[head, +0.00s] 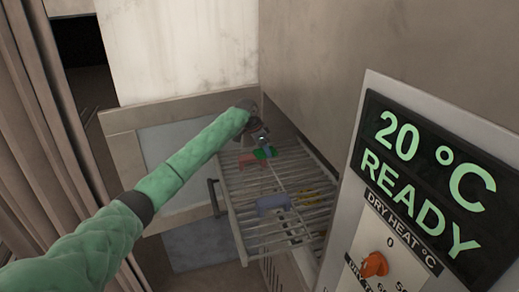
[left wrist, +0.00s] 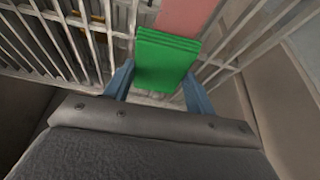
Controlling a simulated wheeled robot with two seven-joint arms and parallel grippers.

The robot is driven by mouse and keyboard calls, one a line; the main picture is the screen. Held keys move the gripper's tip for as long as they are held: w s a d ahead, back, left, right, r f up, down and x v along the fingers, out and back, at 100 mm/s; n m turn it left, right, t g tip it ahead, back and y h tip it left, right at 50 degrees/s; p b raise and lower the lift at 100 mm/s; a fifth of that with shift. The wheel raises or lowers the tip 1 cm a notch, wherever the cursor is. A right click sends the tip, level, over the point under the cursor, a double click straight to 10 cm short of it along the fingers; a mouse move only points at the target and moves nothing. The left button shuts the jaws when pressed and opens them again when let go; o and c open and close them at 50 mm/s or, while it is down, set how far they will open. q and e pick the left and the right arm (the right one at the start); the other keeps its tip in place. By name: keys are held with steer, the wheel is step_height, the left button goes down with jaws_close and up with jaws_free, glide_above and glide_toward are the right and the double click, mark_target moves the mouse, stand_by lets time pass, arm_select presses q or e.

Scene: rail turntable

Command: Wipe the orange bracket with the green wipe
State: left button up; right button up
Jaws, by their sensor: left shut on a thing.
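The green wipe (head: 265,153) is at the back of a pulled-out wire rack. It also shows in the left wrist view as a folded green pad (left wrist: 165,60) between two blue fingers. My left gripper (head: 261,145) is shut on it. A salmon-red piece (head: 247,159) lies beside the wipe, and in the left wrist view a flat salmon-red surface (left wrist: 187,14) shows just beyond the pad. I cannot tell whether this is the orange bracket, or whether the wipe touches it. My right gripper is not in view.
The wire rack (head: 262,232) also holds a blue-purple piece (head: 273,203) and small yellow pieces (head: 311,196). A wall stands close on the right. A control panel (head: 437,175) reading "20 °C READY" with an orange knob (head: 374,264) is at the front right.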

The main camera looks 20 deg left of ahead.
mark_target(255, 153)
arm_select(q)
steer(key=shift+s+a+f+p, duration=0.1)
steer(key=shift+s+a+p, duration=0.15)
steer(key=shift+s+a, duration=0.3)
steer(key=shift+s+a+r+p, duration=0.1)
steer(key=shift+s+a+p, duration=0.15)
steer(key=shift+a, duration=0.55)
steer(key=shift+s+a+f+p, duration=0.1)
steer(key=shift+s+a+p, duration=0.1)
steer(key=shift+s+a, duration=0.4)
steer(key=shift+w+d, duration=0.75)
steer(key=shift+d, duration=0.3)
steer(key=shift+w+d, duration=0.7)
steer(key=shift+d, duration=0.35)
steer(key=shift+r, duration=4.05)
